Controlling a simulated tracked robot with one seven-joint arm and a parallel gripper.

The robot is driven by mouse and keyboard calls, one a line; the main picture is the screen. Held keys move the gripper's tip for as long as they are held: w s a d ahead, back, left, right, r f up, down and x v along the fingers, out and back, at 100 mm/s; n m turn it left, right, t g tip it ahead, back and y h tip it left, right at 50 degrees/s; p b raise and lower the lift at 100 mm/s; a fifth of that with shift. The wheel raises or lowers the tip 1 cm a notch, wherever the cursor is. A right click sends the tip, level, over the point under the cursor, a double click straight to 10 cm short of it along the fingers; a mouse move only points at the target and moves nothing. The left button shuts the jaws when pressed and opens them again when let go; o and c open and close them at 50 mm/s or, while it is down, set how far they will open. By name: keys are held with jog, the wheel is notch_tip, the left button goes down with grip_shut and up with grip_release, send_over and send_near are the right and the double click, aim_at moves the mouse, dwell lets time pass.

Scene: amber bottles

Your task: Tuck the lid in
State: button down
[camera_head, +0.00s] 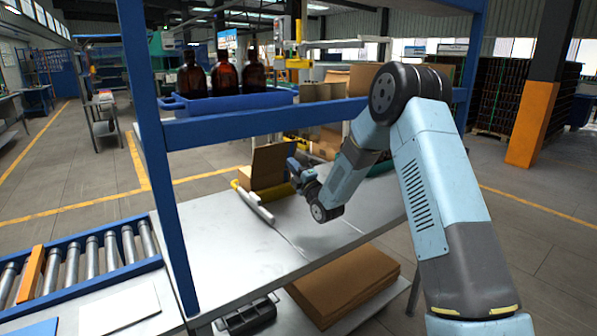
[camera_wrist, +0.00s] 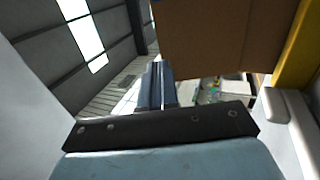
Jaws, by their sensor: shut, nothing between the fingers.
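A brown cardboard box (camera_head: 262,182) stands on the metal bench in the head view, with a cardboard panel (camera_head: 270,160), apparently its lid, standing up from it. My gripper (camera_head: 296,166) is just right of this panel, partly hidden by my own wrist. In the wrist view my gripper's fingers (camera_wrist: 157,88) are together and hold nothing. A large brown cardboard panel (camera_wrist: 225,40) fills the upper right of that view, beyond the fingertips. I cannot tell whether the fingers touch it. The inside of the box is hidden.
A white bar (camera_head: 255,207) with a yellow edge lies along the box's left front. Amber bottles (camera_head: 224,76) stand in a blue tray (camera_head: 230,101) on the shelf above. Flat cardboard sheets (camera_head: 345,285) lie below. The bench front (camera_head: 225,245) is clear. A roller conveyor (camera_head: 75,265) is left.

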aim_at(276, 145)
jog(key=x, duration=0.9)
jog(key=shift+s, duration=0.1)
jog(key=shift+a, duration=0.15)
